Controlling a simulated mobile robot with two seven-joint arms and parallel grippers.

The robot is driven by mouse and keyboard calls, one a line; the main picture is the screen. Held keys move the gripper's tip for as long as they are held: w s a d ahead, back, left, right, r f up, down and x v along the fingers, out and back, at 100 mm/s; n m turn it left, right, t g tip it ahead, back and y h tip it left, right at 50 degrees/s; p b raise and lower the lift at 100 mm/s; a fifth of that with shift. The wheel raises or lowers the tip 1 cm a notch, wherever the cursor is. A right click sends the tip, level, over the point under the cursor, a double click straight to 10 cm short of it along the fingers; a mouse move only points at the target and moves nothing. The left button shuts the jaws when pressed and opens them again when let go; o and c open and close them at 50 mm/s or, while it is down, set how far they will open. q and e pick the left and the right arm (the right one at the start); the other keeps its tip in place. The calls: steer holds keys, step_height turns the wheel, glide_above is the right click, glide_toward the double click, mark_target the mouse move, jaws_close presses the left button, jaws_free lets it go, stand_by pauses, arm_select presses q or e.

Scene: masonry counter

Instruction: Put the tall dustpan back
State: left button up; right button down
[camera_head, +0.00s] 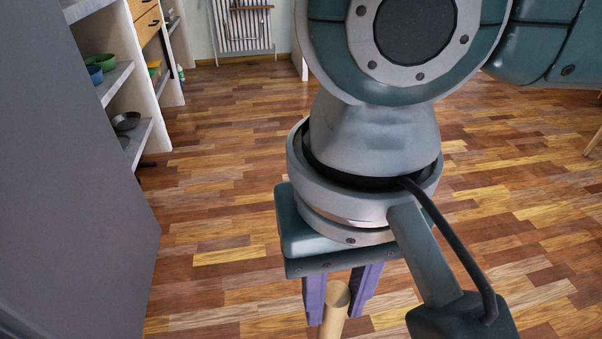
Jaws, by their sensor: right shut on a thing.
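My right gripper (341,291) hangs at the bottom middle, its two purple fingers pointing down. It is shut on a pale round wooden handle (335,308), whose top end shows between the fingers. The handle fits a tall dustpan, but its lower part and any pan are below the picture's edge. My right arm fills much of the upper middle and right and hides what is behind it. My left gripper is not in view.
A large plain grey surface (65,170) fills the left side. Behind it, white shelves (113,84) hold bowls (102,62) and a dark pan (126,121). A white radiator (240,28) is on the far wall. The wood floor (215,190) between is clear.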

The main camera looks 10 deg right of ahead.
steer(key=shift+s+a, duration=0.1)
steer(key=shift+a, duration=0.05)
steer(key=c, duration=0.6)
jaws_free()
steer(key=shift+c, duration=0.2)
